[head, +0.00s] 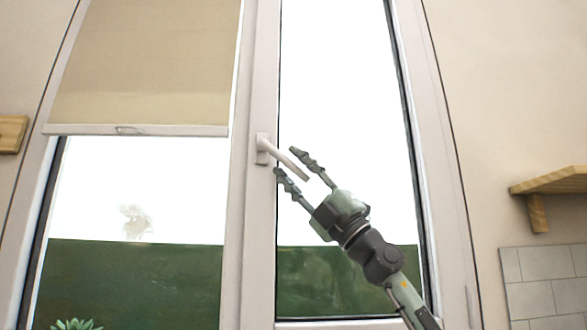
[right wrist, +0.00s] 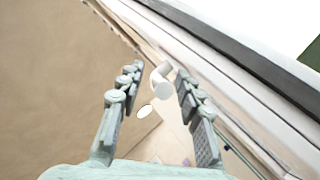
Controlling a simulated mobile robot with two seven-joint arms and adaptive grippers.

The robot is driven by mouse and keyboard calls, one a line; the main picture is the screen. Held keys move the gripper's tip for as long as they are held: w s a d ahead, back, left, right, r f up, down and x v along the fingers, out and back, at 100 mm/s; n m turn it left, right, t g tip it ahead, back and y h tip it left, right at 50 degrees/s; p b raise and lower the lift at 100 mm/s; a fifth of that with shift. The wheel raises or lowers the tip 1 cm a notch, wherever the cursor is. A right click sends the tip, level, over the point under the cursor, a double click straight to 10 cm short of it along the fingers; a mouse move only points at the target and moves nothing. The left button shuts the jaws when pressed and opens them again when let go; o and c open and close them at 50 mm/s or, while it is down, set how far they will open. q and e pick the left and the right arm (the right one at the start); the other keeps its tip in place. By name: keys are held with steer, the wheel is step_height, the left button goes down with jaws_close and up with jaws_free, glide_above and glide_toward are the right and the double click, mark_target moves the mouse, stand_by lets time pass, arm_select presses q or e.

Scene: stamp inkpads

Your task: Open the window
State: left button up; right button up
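The window has a white frame (head: 262,230) with two panes. Its white handle (head: 290,163) sits on the middle upright, with the lever slanting down to the right from its base. The handle also shows in the right wrist view (right wrist: 163,90), its end facing the camera. My right gripper (head: 285,160) is open, with one finger on each side of the lever. In the right wrist view the gripper (right wrist: 158,78) shows gaps between the fingers and the handle. The right sash (head: 340,225) appears shut. My left gripper is not in view.
A beige blind (head: 145,65) covers the upper left pane. A wooden shelf (head: 550,182) is on the right wall above grey tiles (head: 545,265). Another wooden piece (head: 12,134) is at the far left. A green plant (head: 75,324) shows at the bottom left.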

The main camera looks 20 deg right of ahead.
steer(key=v, duration=1.2)
stand_by(0.3)
